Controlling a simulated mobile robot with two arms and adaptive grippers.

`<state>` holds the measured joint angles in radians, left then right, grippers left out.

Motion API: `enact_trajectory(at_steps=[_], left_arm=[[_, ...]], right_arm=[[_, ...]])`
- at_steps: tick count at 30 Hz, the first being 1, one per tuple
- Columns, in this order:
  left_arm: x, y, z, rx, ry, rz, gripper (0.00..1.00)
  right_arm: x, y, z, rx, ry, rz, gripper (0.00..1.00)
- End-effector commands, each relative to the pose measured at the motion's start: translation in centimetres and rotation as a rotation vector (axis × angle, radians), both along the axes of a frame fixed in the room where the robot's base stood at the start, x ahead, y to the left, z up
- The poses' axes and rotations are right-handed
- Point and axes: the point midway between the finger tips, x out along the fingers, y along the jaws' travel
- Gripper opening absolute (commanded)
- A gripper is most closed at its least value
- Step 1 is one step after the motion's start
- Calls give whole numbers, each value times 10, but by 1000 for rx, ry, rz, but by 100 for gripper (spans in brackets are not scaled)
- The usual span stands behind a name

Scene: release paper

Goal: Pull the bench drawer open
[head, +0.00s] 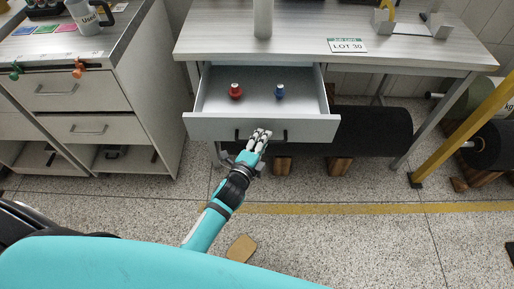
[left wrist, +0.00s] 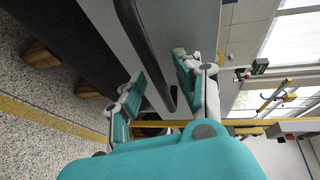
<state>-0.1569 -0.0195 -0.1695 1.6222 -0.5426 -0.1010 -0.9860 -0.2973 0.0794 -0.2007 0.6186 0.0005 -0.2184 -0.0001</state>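The bench drawer (head: 262,127) is pulled out from under the bench, its inside showing. A red-based knob-like object (head: 235,91) and a blue one (head: 280,91) stand in it. Its dark bar handle (head: 280,136) is on the front panel. My left gripper (head: 260,136) is at the handle, in front of the panel. In the left wrist view the handle (left wrist: 138,32) runs between the fingers of my left gripper (left wrist: 160,75). The fingers stand apart, with visible gaps beside the bar. My right gripper is in neither view.
The bench top (head: 220,30) carries a white cylinder (head: 263,18) and a LOT 30 sign (head: 347,45). A drawer cabinet (head: 95,105) stands at left. A dark roll (head: 370,130) lies under the bench. A yellow post (head: 480,115) stands at right. A brown block (head: 241,248) lies on the floor.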

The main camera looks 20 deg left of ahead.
Motion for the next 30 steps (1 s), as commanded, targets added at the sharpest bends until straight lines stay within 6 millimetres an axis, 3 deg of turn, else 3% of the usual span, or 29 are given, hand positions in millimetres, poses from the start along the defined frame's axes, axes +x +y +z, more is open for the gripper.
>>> enact_trajectory(at_steps=[16,21,30], left_arm=[[-99,12,17,2,5,0,34],[-112,14,20,1,3,1,34],[-114,14,21,1,3,1,34]], right_arm=[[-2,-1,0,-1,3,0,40],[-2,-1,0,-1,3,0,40],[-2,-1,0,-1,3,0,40]])
